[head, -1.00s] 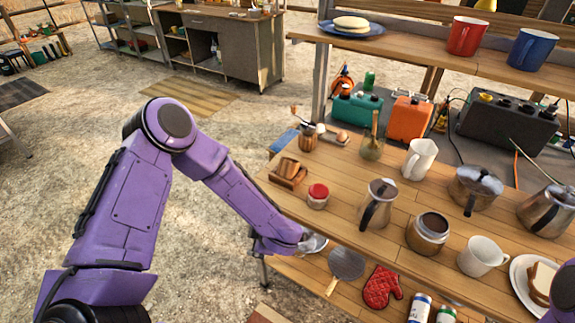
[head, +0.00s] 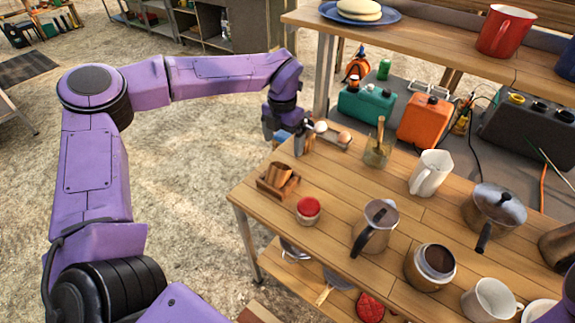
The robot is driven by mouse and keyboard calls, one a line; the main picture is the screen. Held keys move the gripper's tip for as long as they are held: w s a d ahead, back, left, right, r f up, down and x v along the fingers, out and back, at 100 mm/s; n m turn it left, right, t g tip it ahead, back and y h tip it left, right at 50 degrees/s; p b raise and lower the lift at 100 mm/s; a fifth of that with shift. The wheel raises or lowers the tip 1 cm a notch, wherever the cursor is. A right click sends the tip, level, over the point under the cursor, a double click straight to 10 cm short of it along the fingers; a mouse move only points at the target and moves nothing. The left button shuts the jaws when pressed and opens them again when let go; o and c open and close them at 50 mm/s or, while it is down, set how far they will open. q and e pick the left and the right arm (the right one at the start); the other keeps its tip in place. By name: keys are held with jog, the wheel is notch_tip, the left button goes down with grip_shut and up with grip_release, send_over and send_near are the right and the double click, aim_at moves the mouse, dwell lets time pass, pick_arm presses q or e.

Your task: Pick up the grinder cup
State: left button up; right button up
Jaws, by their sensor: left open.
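A small wooden cup-like piece (head: 279,174), which looks like the grinder cup, rests in a low wooden holder (head: 266,188) at the table's left corner. A brown wooden grinder body (head: 308,147) stands behind it, partly hidden by my left gripper. My left gripper (head: 284,138) is open and points down at the table's left edge, above and behind the cup, beside the grinder body. Nothing shows between its fingers except a blue item behind. I cannot tell whether a finger touches the grinder. My right gripper is out of view.
A red-lidded jar (head: 308,210), a steel pitcher (head: 375,228), an open-topped canister (head: 431,266) and white mugs stand on the wooden table (head: 335,185). A glass jar with a wooden handle (head: 377,150) is right of the gripper. The raised shelf (head: 430,45) is behind.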

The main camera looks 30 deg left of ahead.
aim_at(281, 166)
pick_arm(q)
jog(key=f+p, duration=0.1)
jog(key=f, duration=0.2)
jog(key=f+p, duration=0.1)
jog(key=f, duration=0.6)
jog(key=shift+s+a+f+p, duration=0.1)
jog(key=shift+s+a+p, duration=0.15)
jog(key=shift+s+p, duration=0.15)
jog(key=c, duration=1.2)
jog(key=shift+w, duration=0.1)
